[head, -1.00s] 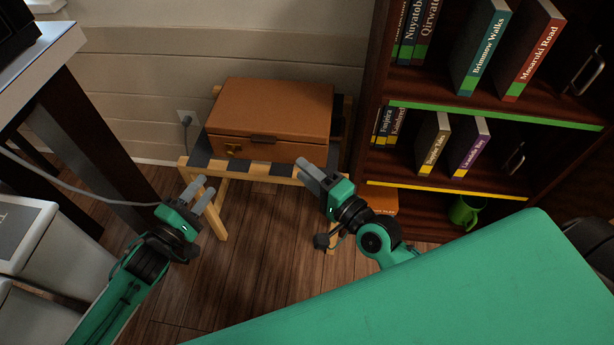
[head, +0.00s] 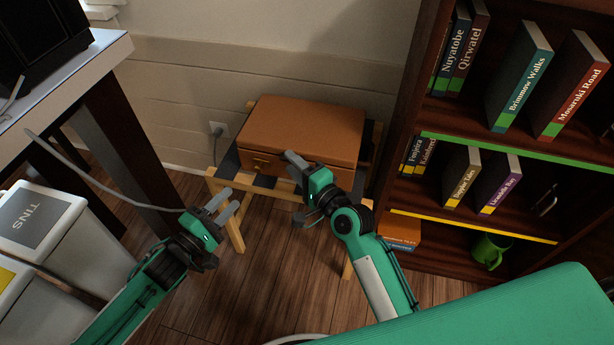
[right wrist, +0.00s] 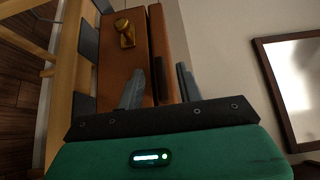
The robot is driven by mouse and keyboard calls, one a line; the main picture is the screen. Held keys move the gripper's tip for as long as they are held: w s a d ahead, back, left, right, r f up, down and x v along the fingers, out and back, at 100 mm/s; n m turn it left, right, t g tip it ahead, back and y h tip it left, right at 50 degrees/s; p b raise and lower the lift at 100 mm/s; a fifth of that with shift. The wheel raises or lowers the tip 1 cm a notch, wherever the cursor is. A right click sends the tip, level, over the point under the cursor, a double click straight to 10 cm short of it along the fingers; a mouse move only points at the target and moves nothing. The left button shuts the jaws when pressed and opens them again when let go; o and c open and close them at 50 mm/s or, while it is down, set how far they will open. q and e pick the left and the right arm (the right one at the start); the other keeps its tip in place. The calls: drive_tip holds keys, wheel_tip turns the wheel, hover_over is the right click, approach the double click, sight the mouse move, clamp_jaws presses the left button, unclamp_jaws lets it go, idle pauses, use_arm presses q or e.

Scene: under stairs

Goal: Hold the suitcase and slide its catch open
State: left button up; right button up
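The brown suitcase (head: 310,128) lies shut on a wooden stand with dark straps, against the wall. Its brass catch (head: 261,163) is on the left part of the front face; it also shows in the right wrist view (right wrist: 124,32). My right gripper (head: 293,164) is at the middle of the front, covering the handle area in the head view. Its fingers are apart in the right wrist view (right wrist: 160,88), with a dark part, seemingly the handle, between them. I cannot tell whether they touch it. My left gripper (head: 225,205) is open and empty, in front of and below the catch.
A bookcase (head: 470,140) stands right of the stand (head: 232,225). A table (head: 95,90) and white bins (head: 50,225) are on the left. A cable (head: 95,190) hangs from the table side. Floor shows between my arms.

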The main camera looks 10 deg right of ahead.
drive_tip(key=shift+w+a, duration=0.3)
drive_tip(key=shift+w, duration=0.25)
clamp_jaws()
idle(1.0)
use_arm(q)
clamp_jaws()
drive_tip(key=shift+w, duration=0.1)
idle(1.3)
